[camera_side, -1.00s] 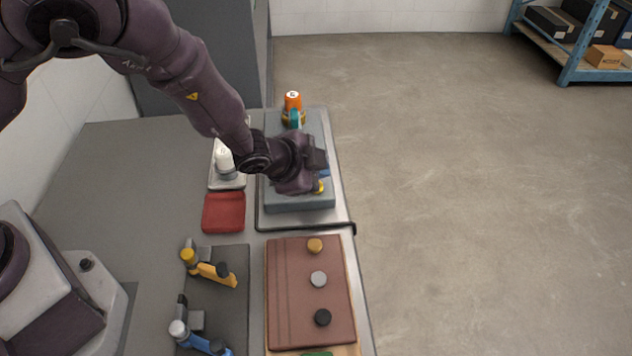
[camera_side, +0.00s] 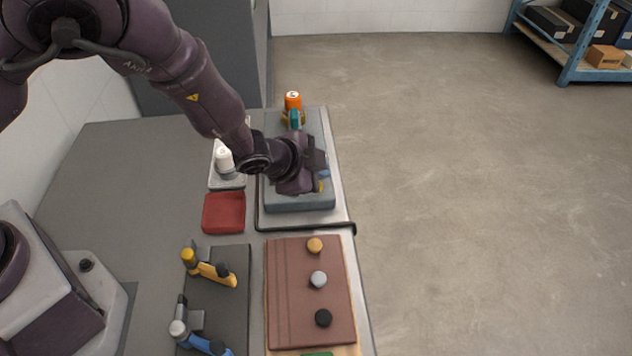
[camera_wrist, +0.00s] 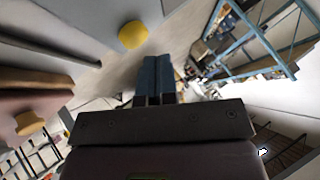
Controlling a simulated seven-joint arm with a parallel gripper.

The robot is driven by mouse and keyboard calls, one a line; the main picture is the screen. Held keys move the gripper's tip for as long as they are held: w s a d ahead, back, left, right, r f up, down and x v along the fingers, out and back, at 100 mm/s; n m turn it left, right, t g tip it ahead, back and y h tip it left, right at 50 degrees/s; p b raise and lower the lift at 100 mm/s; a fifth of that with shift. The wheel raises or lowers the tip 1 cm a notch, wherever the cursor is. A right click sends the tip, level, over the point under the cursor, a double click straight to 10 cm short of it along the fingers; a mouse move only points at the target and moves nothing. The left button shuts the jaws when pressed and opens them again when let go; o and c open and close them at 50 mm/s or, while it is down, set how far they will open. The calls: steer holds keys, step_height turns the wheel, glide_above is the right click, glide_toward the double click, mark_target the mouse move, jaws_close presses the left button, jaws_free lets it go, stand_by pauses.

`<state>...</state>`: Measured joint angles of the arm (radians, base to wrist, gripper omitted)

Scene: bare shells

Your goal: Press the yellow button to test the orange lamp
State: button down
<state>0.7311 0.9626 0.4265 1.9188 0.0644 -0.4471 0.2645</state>
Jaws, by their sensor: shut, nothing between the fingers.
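The yellow button (camera_wrist: 132,35) shows in the wrist view on the face of the grey-blue box, beyond and a little left of my fingertips. In the side view only a small part of the button (camera_side: 321,187) shows below my gripper (camera_side: 324,174). My gripper's two blue fingers (camera_wrist: 155,62) are shut together and empty, and they look apart from the button. The orange lamp (camera_side: 293,101) stands at the far end of the grey-blue box (camera_side: 300,204), behind a teal part. I cannot tell whether it is lit. My wrist hides the middle of the box.
A brown board (camera_side: 290,290) with tan, grey and black knobs lies in front of the box. A red tray (camera_side: 224,213), a white bottle (camera_side: 224,158) and yellow and blue tools (camera_side: 216,273) are to the left. Open floor (camera_side: 470,200) lies right of the table.

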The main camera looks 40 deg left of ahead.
steer(key=shift+f, duration=0.35)
steer(key=shift+f, duration=0.45)
stand_by(0.8)
steer(key=shift+r, duration=0.85)
steer(key=shift+r, duration=0.1)
steer(key=shift+r, duration=2.45)
